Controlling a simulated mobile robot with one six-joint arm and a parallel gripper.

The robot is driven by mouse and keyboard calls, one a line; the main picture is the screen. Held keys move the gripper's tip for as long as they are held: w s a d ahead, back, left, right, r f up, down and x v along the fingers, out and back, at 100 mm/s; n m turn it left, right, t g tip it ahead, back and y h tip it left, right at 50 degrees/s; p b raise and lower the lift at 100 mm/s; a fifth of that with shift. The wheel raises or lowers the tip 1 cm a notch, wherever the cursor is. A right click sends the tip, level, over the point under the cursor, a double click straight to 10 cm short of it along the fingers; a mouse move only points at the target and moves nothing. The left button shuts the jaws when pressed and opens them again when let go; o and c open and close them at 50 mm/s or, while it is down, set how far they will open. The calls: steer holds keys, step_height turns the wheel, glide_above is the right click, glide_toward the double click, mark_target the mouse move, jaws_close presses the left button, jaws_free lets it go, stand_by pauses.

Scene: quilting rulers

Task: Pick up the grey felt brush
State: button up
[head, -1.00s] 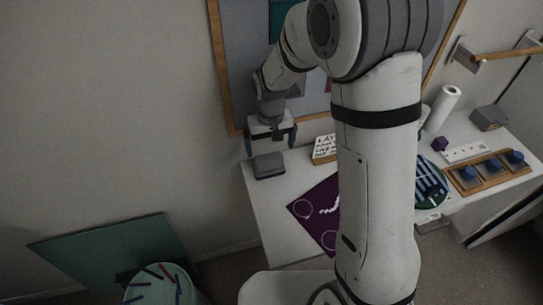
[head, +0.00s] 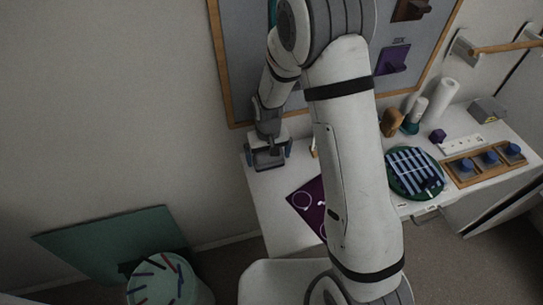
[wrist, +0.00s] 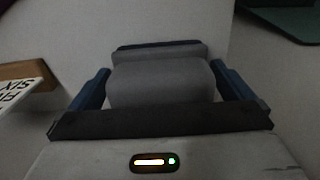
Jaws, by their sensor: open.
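The grey felt brush (head: 268,157) sits at the left end of the white table, a rounded grey block. In the wrist view the brush (wrist: 160,80) lies centred between my two blue fingers, with a darker layer along its far edge. My gripper (head: 267,161) is open, directly over the brush with a finger on each side. In the wrist view my gripper (wrist: 163,92) shows a small gap at the right finger; I cannot tell whether the left finger touches. The brush's underside is hidden.
A lettered white board (wrist: 27,98) in a wooden frame stands close left in the wrist view. A purple mat (head: 308,200) lies right of the gripper, partly behind my arm. A round green mat (head: 402,183) and a wooden tray (head: 462,173) are farther right. The pinboard (head: 240,60) rises behind.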

steer(key=shift+c, duration=0.3)
steer(key=c, duration=0.8)
steer(key=shift+o, duration=0.2)
steer(key=shift+r, duration=0.1)
steer(key=shift+s+r+b, duration=0.1)
steer(key=shift+r+b, duration=0.3)
steer(key=shift+r, duration=0.05)
steer(key=r, duration=0.4)
steer(key=s+r+b, duration=0.1)
steer(key=r, duration=0.1)
steer(key=shift+d, duration=0.15)
steer(key=s+d+b, duration=0.2)
steer(key=s+b, duration=0.1)
steer(key=s, duration=0.6)
steer(key=s+d+b, duration=0.3)
steer(key=s, duration=0.6)
